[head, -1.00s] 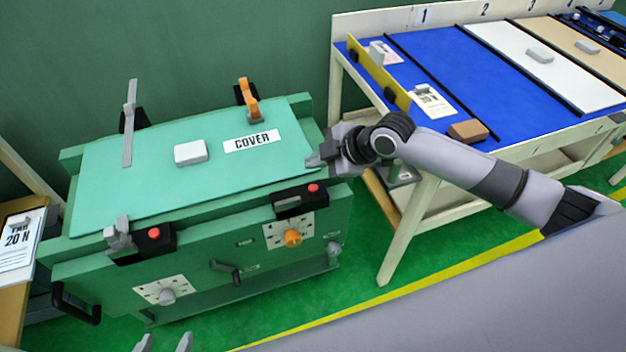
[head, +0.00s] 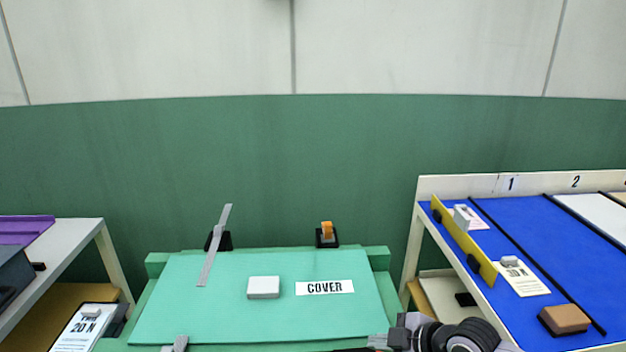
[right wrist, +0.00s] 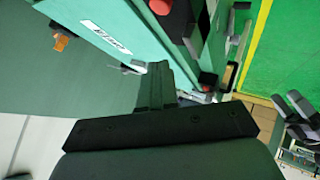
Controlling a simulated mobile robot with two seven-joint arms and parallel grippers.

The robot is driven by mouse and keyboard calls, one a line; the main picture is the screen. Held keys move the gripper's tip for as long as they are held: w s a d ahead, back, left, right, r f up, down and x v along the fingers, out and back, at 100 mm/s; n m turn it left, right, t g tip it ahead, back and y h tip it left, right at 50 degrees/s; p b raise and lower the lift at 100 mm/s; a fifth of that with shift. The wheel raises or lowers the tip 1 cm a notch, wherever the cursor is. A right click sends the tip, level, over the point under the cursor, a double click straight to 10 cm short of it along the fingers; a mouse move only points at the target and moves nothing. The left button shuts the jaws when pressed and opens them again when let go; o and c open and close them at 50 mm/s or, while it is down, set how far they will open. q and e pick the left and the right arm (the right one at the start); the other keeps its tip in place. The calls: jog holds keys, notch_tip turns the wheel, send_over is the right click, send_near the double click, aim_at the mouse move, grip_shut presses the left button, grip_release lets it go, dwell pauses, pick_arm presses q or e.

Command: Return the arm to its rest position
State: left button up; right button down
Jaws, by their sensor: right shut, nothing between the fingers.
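My right gripper (head: 380,342) shows at the bottom of the head view, just off the right front part of the green cover (head: 200,320). It is shut and empty. In the right wrist view the cover's labelled edge (right wrist: 85,25) runs along the upper left. My left gripper is not in the head view now.
The cover carries a white block (head: 263,287) and a COVER label (head: 325,287). A grey lever (head: 214,245) and an orange clip (head: 327,231) stand at its back edge. A blue-topped table (head: 520,225) with a brown block (head: 565,319) is at right; a shelf (head: 75,235) is at left.

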jog(key=s+a+f+m+t, duration=0.1)
jog(key=s+a+f+m, duration=0.2)
jog(key=s+f+m, duration=0.15)
jog(key=s+d+f+m+t+h, duration=0.1)
jog(key=s+d+f+m+h, duration=0.1)
jog(key=s, duration=0.6)
jog(key=s+d+f+m+t+h, duration=0.1)
jog(key=s+d+f+m+h, duration=0.1)
jog(key=s+d+f+m, duration=0.2)
jog(key=s+d+m, duration=0.3)
jog(key=s, duration=0.2)
jog(key=shift+s+f+m+t+h, duration=0.15)
jog(key=shift+f+m+t+h, duration=0.15)
jog(key=shift+f+m, duration=0.1)
